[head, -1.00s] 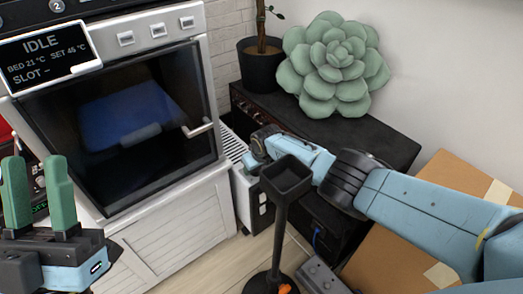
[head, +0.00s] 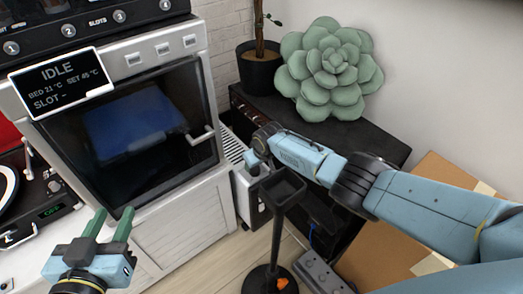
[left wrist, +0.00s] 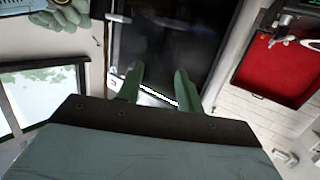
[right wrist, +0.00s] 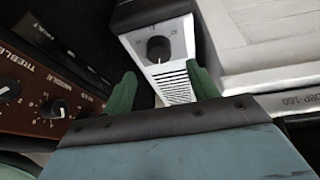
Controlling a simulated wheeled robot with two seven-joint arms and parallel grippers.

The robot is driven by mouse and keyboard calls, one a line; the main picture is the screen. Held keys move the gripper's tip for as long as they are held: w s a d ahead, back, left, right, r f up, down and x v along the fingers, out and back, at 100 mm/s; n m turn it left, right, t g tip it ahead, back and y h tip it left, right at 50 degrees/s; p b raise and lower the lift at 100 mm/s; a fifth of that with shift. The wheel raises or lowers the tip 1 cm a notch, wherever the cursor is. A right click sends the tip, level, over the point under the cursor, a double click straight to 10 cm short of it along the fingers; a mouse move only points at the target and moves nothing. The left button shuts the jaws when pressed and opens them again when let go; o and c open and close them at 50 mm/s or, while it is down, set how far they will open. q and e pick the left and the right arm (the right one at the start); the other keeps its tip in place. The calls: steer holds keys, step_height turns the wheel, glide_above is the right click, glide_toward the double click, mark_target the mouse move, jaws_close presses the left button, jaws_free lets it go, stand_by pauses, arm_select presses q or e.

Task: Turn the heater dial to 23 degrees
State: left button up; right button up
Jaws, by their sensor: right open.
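The heater (right wrist: 176,78) shows in the right wrist view as a white box with slots and a black round dial (right wrist: 159,49) with a pale pointer line. Numbers around the dial are too small to read. My right gripper (right wrist: 160,88) is open and empty, its green fingers either side of the heater's front, short of the dial. In the head view the heater (head: 232,147) stands between the white cabinet and the black one, partly behind my right arm; its dial is hidden there. My left gripper (head: 108,228) is open and empty in front of the white cabinet, at lower left.
A printer-like oven (head: 135,120) with an IDLE screen (head: 62,80) stands left. A dark amplifier (head: 385,140) bears a succulent (head: 330,70) and a potted plant (head: 260,72). A black stand (head: 275,230), a power strip (head: 318,272) and a cardboard box (head: 370,262) crowd the floor.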

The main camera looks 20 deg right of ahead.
arm_select(q)
steer(key=s+a+f+g+y+p, duration=0.2)
steer(key=s+a+f+g+p, duration=0.1)
steer(key=s+f+g, duration=0.3)
steer(key=s+a+f+g+y+p, duration=0.2)
steer(key=s+f+g, duration=0.4)
steer(key=f, duration=0.4)
steer(key=shift+a+f+n+p, duration=0.35)
steer(key=shift+a+p, duration=0.2)
steer(key=shift+a, duration=0.75)
arm_select(e)
steer(key=v, duration=0.7)
steer(key=shift+r, duration=0.1)
